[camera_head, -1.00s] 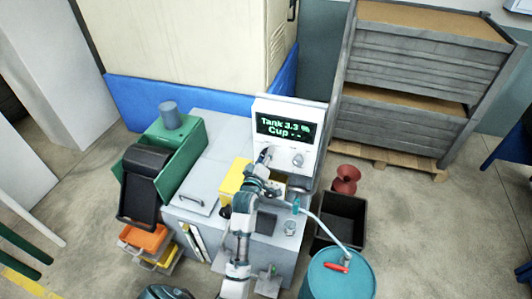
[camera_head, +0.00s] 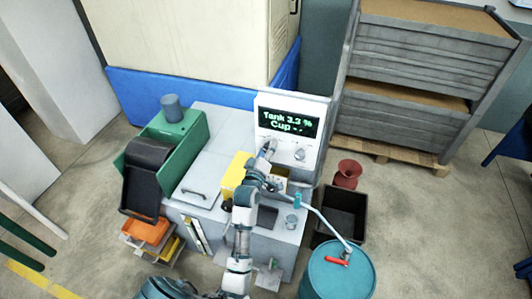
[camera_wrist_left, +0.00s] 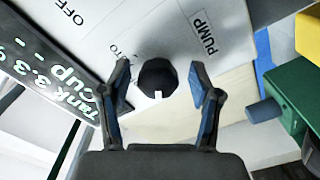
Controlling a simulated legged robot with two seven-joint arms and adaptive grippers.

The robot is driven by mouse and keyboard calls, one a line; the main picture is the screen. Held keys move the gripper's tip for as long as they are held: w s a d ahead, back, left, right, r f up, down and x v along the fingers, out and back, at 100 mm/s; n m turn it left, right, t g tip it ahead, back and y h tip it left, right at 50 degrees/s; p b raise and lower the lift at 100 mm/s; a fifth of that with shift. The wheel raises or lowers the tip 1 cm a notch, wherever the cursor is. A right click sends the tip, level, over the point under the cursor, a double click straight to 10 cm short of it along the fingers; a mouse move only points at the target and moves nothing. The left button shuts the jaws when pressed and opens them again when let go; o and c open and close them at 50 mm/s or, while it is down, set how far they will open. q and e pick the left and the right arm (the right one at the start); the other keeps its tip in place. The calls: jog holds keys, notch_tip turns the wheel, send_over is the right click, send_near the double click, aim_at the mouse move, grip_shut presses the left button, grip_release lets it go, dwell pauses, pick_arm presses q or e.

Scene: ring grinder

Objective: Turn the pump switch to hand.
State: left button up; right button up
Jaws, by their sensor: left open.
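The pump switch is a dark round knob (camera_wrist_left: 158,76) with a white mark, on a white panel in the left wrist view. The label PUMP stands beside it; OFF and a partly hidden label ending in TO are also printed there. The white mark points toward the bottom of that picture. My left gripper (camera_wrist_left: 160,84) is open, with one finger on each side of the knob and visible gaps between. In the head view my left gripper (camera_head: 268,149) is at the left part of the control panel (camera_head: 264,103), hiding the switch. My right gripper is not in view.
The panel's display (camera_head: 288,123) reads Tank 3.3 %. A second knob (camera_head: 300,155) is to the right of my gripper. A green box (camera_head: 192,150) stands at left on the grey cabinet (camera_head: 205,175). A teal drum (camera_head: 337,275) and a black bin (camera_head: 345,215) stand at right.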

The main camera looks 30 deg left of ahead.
pick_arm(q)
jog(key=v, duration=1.2)
jog(key=shift+f, duration=0.1)
